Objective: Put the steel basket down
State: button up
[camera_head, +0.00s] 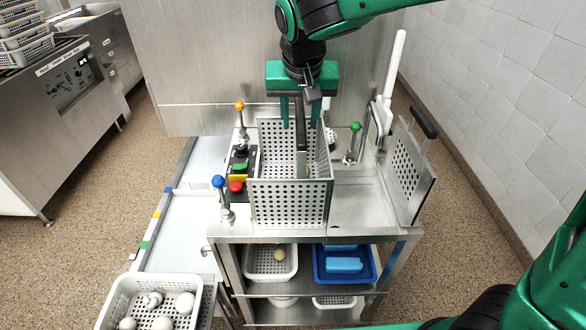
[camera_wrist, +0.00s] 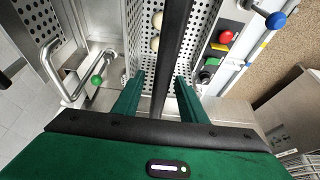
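The steel basket (camera_head: 290,204) is a tall perforated box with a dark bar handle (camera_head: 302,138) running across its top. It stands upright and appears to rest on the steel worktop. My gripper (camera_head: 300,125) is above the basket with its two green fingers pointing down, one on each side of the handle. In the wrist view, the handle (camera_wrist: 172,60) passes between the fingers (camera_wrist: 158,98), with a visible gap on both sides. Pale round items (camera_wrist: 156,43) lie inside the basket. Its underside is hidden.
Left of the basket are a red button (camera_head: 236,187) and a blue-knobbed lever (camera_head: 218,182). Bare worktop (camera_head: 358,210) lies between basket and panel. White (camera_head: 271,275) and blue (camera_head: 345,279) trays sit below.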

jog(key=shift+f, duration=0.15)
grip_shut()
dwell(1.5)
